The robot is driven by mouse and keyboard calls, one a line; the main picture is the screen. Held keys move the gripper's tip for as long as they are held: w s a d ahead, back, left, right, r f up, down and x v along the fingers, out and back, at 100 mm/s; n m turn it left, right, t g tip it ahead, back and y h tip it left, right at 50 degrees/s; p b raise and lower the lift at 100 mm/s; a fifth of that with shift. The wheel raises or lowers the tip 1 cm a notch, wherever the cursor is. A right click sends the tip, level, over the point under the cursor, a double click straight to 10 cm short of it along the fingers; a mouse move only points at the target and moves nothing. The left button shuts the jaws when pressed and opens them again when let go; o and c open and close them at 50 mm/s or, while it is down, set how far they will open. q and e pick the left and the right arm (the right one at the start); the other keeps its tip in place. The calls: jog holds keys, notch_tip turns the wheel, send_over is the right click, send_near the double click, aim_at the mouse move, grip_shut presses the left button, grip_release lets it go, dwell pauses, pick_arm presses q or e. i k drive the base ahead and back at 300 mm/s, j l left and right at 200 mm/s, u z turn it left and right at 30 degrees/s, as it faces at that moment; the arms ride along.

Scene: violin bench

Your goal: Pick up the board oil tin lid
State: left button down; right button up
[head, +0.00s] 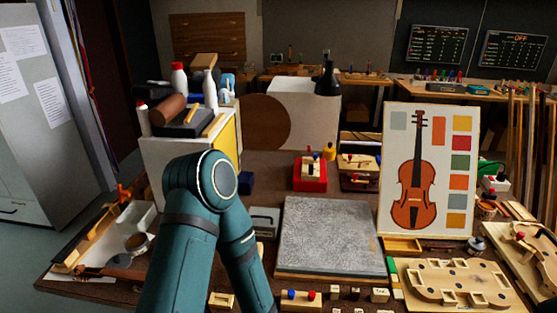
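I cannot pick out the board oil tin lid for sure. A small round tin-like thing (137,242) sits at the left of the bench. A flat grey box (263,222) lies just left of the grey patterned slab (332,235). A small dark-topped jar (475,244) stands at the right. None of these can be told clearly as the tin or its lid. One teal arm of mine rises from the bottom, bends at the elbow and runs back down over the bench's front, hiding part of it. Neither gripper shows.
A white cabinet (175,172) with bottles stands behind my arm. A violin colour chart (430,170) stands at the right, behind a wooden mould (452,283). Small blocks (300,298) line the front. A red box (310,174) sits behind the slab, whose top is bare.

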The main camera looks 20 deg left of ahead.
aim_at(121, 261)
jog(key=u, duration=1.95)
